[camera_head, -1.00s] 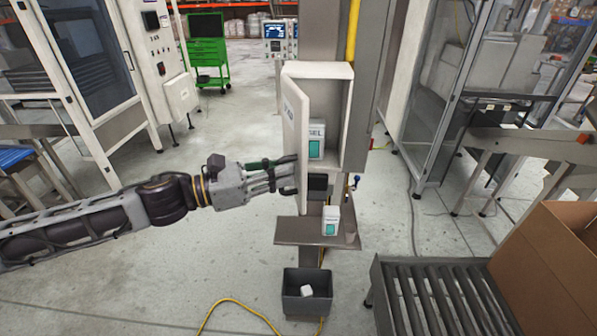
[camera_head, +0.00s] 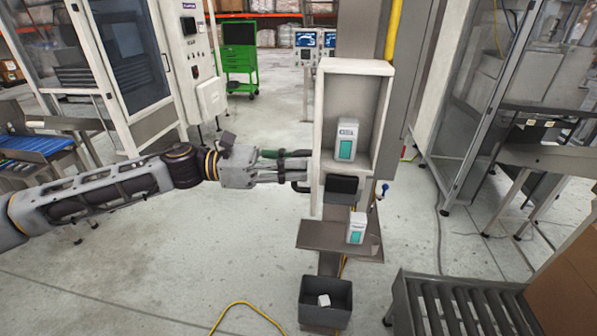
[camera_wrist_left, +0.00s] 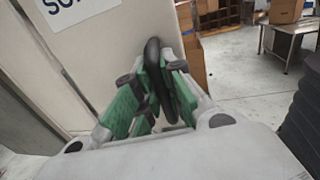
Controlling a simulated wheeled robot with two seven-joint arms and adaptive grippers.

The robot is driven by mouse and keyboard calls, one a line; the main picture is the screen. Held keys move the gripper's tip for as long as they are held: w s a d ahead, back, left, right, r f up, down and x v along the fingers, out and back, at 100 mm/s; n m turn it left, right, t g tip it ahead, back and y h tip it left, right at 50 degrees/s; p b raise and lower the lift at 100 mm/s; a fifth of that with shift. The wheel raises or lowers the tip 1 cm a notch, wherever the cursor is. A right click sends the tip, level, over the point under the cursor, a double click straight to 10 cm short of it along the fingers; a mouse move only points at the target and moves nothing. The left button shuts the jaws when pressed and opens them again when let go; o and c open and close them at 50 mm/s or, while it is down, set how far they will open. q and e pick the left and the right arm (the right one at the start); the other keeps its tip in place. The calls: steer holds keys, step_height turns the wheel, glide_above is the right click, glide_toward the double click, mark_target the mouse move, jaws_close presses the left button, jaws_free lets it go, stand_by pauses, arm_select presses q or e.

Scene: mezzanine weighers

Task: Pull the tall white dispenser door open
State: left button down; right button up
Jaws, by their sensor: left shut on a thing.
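The tall white dispenser (camera_head: 357,67) stands on a grey column, and its inside shows in the head view. Its white door (camera_head: 318,135) is swung out to the left and seen nearly edge-on. In the left wrist view the door (camera_wrist_left: 110,50) fills the upper left, with part of a printed label. My left gripper (camera_head: 297,172) is shut on the door's black handle (camera_wrist_left: 157,75), its green finger pads on either side of it. A white and teal box (camera_head: 346,140) stands inside the dispenser. My right gripper is not in view.
A shelf (camera_head: 325,236) below holds another white and teal box (camera_head: 357,227). A grey bin (camera_head: 326,312) with a white item sits on the floor. A roller conveyor (camera_head: 455,308) and cardboard box (camera_head: 565,285) stand at lower right. Floor left of the dispenser is clear.

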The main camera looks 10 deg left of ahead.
arm_select(q)
steer(key=shift+w+a+r, duration=0.1)
steer(key=shift+a+r, duration=0.1)
steer(key=shift+a, duration=0.05)
stand_by(0.3)
steer(key=c, duration=1.5)
jaws_free()
steer(key=shift+d+f, duration=0.1)
steer(key=v, duration=1.2)
steer(key=shift+d, duration=0.1)
